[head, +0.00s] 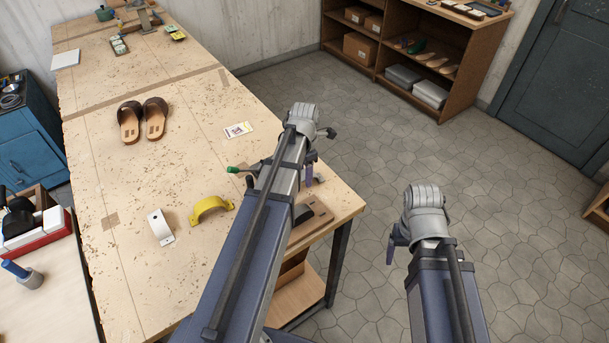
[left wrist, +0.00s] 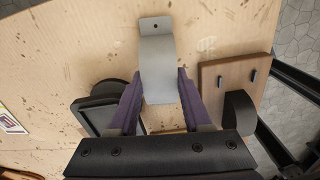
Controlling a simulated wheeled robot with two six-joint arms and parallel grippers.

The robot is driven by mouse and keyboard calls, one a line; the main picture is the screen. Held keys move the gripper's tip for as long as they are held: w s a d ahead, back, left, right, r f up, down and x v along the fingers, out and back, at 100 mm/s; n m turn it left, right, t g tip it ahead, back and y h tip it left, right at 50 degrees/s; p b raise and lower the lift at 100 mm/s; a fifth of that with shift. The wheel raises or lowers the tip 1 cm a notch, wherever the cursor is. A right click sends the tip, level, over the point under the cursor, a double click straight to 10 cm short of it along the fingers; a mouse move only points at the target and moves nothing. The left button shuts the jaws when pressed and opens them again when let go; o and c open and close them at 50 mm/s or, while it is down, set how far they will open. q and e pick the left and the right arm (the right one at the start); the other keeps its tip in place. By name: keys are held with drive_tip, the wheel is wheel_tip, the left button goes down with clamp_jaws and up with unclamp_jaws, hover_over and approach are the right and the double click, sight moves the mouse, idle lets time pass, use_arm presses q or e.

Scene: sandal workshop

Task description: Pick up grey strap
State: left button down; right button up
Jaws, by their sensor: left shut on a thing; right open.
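The grey strap (left wrist: 158,70) is a bent band with a hole in its end tab. In the left wrist view it lies between the purple fingers of my left gripper (left wrist: 158,98), which is shut on it. In the head view my left gripper (head: 310,165) is over the table's right part, and my arm hides most of the grip. My right gripper (head: 397,238) is open and empty, over the floor right of the table. A white strap (head: 160,227) and a yellow strap (head: 212,207) lie on the table left of my left arm.
Brown sandals (head: 143,121) and a card (head: 238,130) lie on the workbench (head: 130,185). A shelf (head: 463,95) stands at the back.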

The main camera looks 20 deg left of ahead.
use_arm(q)
wheel_tip(320, 180, up, 10)
drive_tip(key=p, duration=0.9)
drive_tip(key=shift+f, duration=0.2)
